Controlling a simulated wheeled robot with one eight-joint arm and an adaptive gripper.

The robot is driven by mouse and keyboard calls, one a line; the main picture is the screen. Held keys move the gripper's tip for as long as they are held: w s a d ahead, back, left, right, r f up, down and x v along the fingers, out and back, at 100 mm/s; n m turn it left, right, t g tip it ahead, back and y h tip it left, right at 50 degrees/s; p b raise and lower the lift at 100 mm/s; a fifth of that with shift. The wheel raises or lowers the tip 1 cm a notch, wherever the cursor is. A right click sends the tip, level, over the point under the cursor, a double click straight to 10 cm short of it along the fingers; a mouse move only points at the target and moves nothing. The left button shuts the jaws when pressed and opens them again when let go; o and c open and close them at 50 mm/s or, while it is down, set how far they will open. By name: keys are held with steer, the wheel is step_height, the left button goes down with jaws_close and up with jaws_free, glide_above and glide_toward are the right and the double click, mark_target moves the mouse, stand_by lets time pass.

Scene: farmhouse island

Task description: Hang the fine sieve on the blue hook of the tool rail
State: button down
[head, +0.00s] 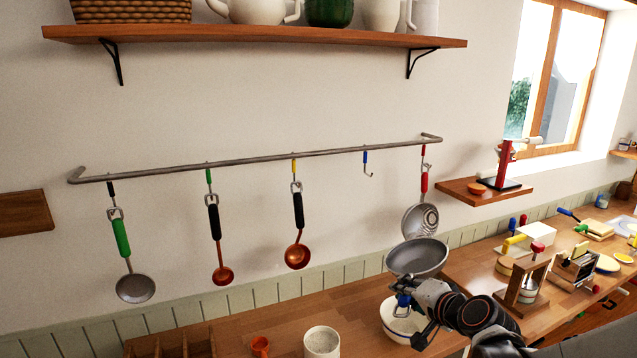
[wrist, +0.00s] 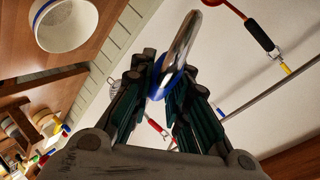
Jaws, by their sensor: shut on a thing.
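My gripper (head: 405,298) is shut on the blue handle of the fine sieve (head: 417,257), whose grey round bowl stands above the fingers, well below the rail. In the wrist view the blue handle sits between my gripper's fingers (wrist: 165,85), and the sieve's metal bowl (wrist: 183,40) shows nearly edge-on. The mesh cannot be made out. The blue hook (head: 366,163) hangs empty from the tool rail (head: 260,159), up and left of the sieve, between the yellow hook (head: 294,167) and the red hook (head: 424,150).
A red-handled skimmer (head: 420,218) hangs just behind the sieve. A copper ladle (head: 297,250) hangs left of the blue hook. A white blue-rimmed bowl (head: 392,327) stands below my gripper. A small wall shelf (head: 460,190) juts out at right. The wall under the blue hook is clear.

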step_height(320, 180, down, 19)
steer(key=b, duration=1.7)
steer(key=shift+r, duration=0.3)
